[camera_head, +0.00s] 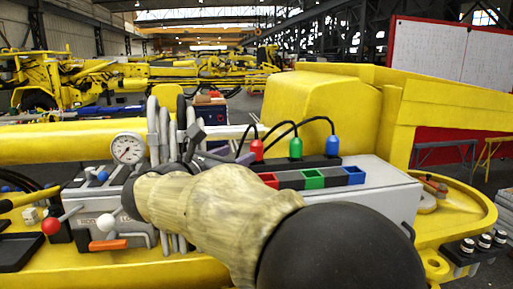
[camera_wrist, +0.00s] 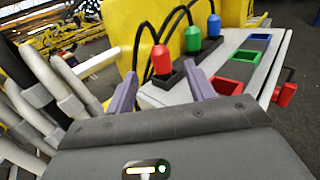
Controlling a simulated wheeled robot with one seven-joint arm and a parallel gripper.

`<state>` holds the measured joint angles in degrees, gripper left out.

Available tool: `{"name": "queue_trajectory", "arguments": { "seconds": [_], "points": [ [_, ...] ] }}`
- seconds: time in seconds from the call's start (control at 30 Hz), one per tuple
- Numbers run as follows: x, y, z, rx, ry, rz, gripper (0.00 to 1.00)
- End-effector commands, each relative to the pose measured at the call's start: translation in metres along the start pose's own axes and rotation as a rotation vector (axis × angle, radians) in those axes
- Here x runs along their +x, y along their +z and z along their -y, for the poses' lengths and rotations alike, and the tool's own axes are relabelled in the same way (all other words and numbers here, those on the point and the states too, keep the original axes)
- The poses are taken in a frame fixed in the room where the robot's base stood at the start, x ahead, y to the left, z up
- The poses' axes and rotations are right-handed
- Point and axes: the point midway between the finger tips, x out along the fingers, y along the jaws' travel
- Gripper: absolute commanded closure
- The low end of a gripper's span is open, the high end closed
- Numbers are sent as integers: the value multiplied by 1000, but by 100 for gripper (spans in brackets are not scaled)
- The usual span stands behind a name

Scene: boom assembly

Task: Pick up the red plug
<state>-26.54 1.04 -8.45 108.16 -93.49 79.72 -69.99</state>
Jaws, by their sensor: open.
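The red plug (camera_head: 257,150) stands upright in a dark holder strip behind the grey box, with a black cable arching from its top. In the wrist view the red plug (camera_wrist: 161,62) shows between the two purple fingers of my gripper (camera_wrist: 160,72), beyond their tips. The fingers are apart and nothing is held. In the head view my gripper (camera_head: 240,148) is just left of the red plug and partly hidden behind my arm. I cannot tell the exact gap between fingertips and plug.
A green plug (camera_head: 296,147) and a blue plug (camera_head: 332,145) stand to the right in the same row. Red (camera_head: 268,179), green (camera_head: 313,179) and blue (camera_head: 353,175) sockets lie in front. Grey hoses (camera_wrist: 70,88) rise close on the left, beside a gauge (camera_head: 127,148).

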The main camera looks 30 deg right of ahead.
Motion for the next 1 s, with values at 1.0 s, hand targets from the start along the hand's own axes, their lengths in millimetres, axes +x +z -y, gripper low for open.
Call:
{"name": "queue_trajectory", "arguments": {
  "seconds": [1.0],
  "points": [
    [81, 3, -1, -4, -3, -1, 46]
  ]
}}
